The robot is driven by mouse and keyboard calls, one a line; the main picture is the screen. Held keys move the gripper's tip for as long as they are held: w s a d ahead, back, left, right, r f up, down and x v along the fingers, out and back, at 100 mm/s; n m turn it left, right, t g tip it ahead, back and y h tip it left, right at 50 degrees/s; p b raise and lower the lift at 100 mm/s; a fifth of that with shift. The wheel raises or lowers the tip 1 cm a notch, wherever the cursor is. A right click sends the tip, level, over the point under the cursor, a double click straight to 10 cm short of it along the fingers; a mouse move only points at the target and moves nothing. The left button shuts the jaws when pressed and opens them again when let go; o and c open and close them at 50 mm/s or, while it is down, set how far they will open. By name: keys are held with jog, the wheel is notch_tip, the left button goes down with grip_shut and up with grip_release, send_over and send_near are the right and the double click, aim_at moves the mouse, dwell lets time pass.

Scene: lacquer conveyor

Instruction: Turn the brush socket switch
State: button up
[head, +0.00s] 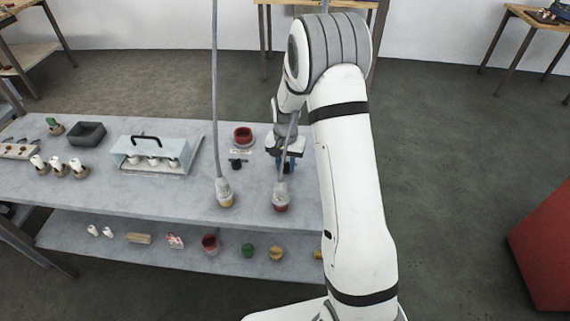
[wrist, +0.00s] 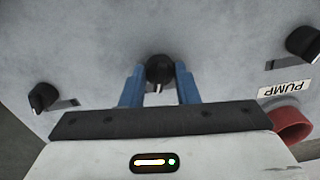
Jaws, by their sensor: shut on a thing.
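A black switch knob (wrist: 159,70) with a pale pointer mark sits on the grey tabletop in the middle of the wrist view. The blue fingers of my gripper (wrist: 160,88) stand on either side of it and are shut on it. No label by this knob can be read. In the head view my gripper (head: 287,162) is down at the table, behind a hanging cord, and hides the knob. Two corded plugs stand at the front edge: one over a yellow base (head: 226,201), the other over a red base (head: 281,206), close in front of my gripper.
Another black knob (wrist: 303,43) stands by a PUMP label (wrist: 285,88) and a red pot (wrist: 292,124). A third black knob (wrist: 42,97) is at left in the wrist view. A pale box with a black handle (head: 147,140) and a dark tray (head: 87,134) stand farther left.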

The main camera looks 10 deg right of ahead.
aim_at(286, 163)
jog(key=n+b, duration=0.3)
jog(key=n, duration=0.2)
jog(key=shift+f, duration=0.1)
jog(key=n+b, duration=0.1)
jog(key=n, duration=0.4)
jog(key=shift+b, duration=0.3)
jog(key=shift+n, duration=0.4)
jog(key=o, duration=1)
jog(key=shift+r, duration=0.25)
notch_tip(286, 163, up, 8)
jog(key=shift+f+b, duration=0.2)
jog(key=shift+b, duration=0.1)
